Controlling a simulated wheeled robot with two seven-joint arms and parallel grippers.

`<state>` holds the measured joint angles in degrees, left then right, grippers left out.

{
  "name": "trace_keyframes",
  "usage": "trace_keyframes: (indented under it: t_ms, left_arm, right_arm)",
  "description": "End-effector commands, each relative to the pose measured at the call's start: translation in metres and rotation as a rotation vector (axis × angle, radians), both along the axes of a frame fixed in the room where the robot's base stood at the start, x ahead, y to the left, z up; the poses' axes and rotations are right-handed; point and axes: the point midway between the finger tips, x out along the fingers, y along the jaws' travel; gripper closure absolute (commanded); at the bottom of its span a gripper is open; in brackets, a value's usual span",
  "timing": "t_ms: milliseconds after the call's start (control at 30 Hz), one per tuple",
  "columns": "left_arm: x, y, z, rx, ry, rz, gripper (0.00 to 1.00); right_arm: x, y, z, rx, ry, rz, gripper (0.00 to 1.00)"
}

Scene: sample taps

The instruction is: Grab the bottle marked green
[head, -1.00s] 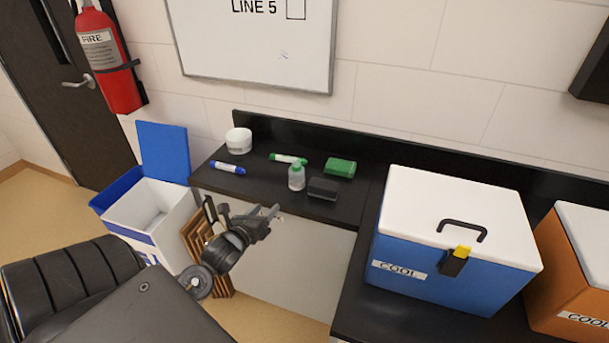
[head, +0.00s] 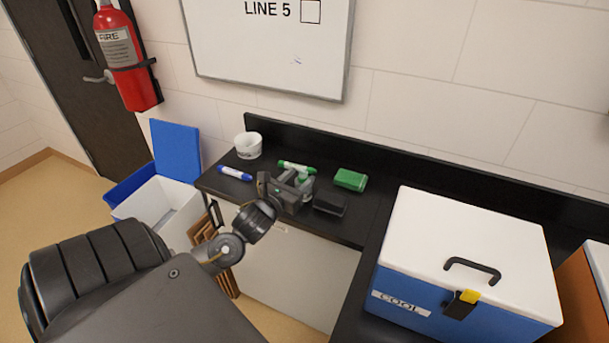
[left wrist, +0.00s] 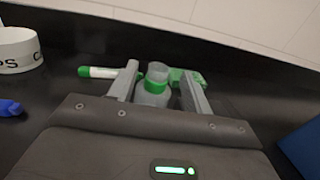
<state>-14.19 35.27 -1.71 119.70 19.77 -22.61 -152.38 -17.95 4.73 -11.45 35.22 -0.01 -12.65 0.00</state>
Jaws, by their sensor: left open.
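The bottle marked green (head: 306,184) stands upright on the black counter, partly hidden by my left gripper in the head view. In the left wrist view the bottle (left wrist: 153,95) is pale and translucent with a green band below its top. My left gripper (head: 299,180) is open at the counter. In the left wrist view its two fingers (left wrist: 160,82) lie either side of the bottle, with the bottle between them. I cannot tell whether either finger touches it. The lower part of the bottle is hidden behind the gripper body. My right gripper is not in view.
Close around the bottle are a green marker (head: 296,167), a green block (head: 350,179) and a black block (head: 329,204). A blue marker (head: 235,173) and white tub (head: 248,145) lie left. A blue cooler (head: 415,308) stands right. The wall is behind.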

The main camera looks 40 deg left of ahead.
Motion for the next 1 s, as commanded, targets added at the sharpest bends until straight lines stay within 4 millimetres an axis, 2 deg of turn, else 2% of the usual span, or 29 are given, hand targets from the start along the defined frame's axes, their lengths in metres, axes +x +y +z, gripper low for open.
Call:
trace_keyframes:
  t_ms: [233,400,533,833,1000]
  left_arm:
    - [0.008,0.003,0.000,-0.001,0.001,0.003,0.51]
    - [0.033,0.007,-0.002,-0.001,0.002,0.003,0.51]
    - [0.048,0.010,-0.004,-0.001,0.001,0.003,0.51]
    - [0.053,0.011,-0.006,0.000,0.002,0.001,0.51]
    - [0.053,0.011,-0.006,0.000,0.002,0.001,0.72]
  right_arm:
    - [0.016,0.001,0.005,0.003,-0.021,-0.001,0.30]
    - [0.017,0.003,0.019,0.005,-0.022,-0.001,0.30]
    - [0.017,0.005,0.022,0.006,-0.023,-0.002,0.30]
    - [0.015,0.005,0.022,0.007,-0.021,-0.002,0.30]
    - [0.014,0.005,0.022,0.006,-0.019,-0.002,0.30]
